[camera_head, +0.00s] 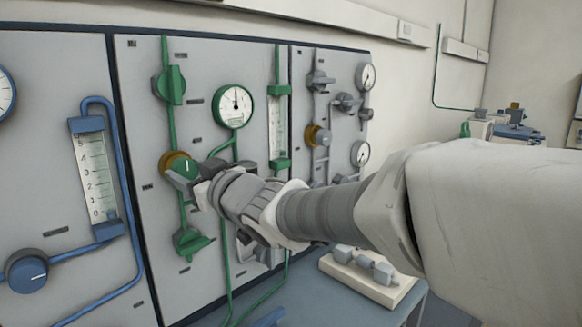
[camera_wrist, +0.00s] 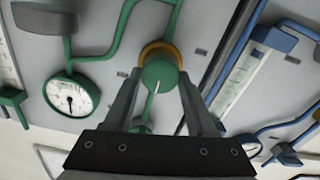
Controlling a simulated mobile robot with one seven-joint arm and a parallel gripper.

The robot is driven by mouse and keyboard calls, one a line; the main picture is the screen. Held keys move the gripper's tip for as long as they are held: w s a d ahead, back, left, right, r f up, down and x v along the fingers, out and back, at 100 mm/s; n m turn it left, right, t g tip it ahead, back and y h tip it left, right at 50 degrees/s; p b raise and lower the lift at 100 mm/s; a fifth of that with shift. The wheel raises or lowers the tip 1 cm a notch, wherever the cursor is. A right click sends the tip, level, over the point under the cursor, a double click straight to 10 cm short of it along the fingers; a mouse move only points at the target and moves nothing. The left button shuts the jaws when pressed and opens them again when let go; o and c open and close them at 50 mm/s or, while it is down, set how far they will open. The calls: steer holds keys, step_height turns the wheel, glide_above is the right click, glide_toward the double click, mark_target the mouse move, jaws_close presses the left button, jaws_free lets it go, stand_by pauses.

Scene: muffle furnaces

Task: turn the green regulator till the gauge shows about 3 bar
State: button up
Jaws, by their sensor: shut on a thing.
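The green regulator (camera_head: 180,168) is a round green knob with a brass-coloured collar and a white line mark, on the grey panel. My gripper (camera_head: 196,177) is shut on this knob. In the wrist view, the two fingers of my gripper (camera_wrist: 159,82) lie on either side of the green knob (camera_wrist: 158,77), and its white line shows on the face. The green-rimmed gauge (camera_head: 233,106) is above and right of the knob, its needle pointing about straight up; its numbers are too small to read. It also shows upside down in the wrist view (camera_wrist: 72,96).
Green valve handles sit above (camera_head: 172,85) and below (camera_head: 190,241) the regulator. A blue-piped flowmeter (camera_head: 97,172) is to the left. Grey valves and gauges fill the right panel. A pale block with grey parts (camera_head: 370,277) lies on the bench below my arm.

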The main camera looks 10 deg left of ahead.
steer(key=shift+c, duration=1.1)
steer(key=o, duration=1.4)
steer(key=shift+p+v, duration=2.1)
steer(key=shift+v, duration=6.6)
